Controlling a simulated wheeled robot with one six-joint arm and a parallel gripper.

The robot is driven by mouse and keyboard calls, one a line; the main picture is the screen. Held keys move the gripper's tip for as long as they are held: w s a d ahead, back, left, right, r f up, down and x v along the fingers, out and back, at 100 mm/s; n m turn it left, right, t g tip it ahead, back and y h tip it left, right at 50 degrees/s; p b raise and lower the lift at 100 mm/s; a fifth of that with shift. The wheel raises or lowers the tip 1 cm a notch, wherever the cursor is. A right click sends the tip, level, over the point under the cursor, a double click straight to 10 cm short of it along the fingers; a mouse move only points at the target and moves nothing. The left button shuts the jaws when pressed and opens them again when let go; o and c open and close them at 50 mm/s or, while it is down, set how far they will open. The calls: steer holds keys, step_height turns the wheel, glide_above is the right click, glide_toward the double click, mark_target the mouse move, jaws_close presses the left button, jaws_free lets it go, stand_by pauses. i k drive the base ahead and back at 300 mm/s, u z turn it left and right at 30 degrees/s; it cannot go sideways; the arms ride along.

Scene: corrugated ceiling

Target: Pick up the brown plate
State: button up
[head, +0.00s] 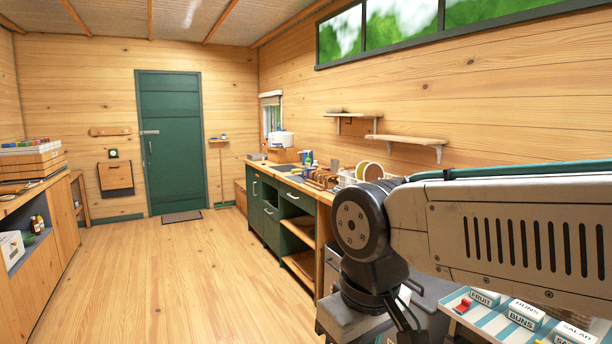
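My arm covers the right foreground and hides the counter beyond the rack. My gripper's fingers do not show.
The wooden counter (284,181) with green cabinets runs along the right wall, holding several items. A striped board (484,318) with labelled boxes lies at lower right. Shelving (40,235) lines the left side.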

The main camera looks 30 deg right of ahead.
mark_target(372, 171)
steer(key=u, duration=0.05)
steer(key=i, duration=1.1)
steer(key=z, duration=0.9)
steer(key=i, duration=1.75)
steer(key=u, duration=0.7)
steer(key=i, duration=0.65)
steer(key=z, duration=0.35)
steer(key=i, duration=0.7)
steer(key=z, duration=0.7)
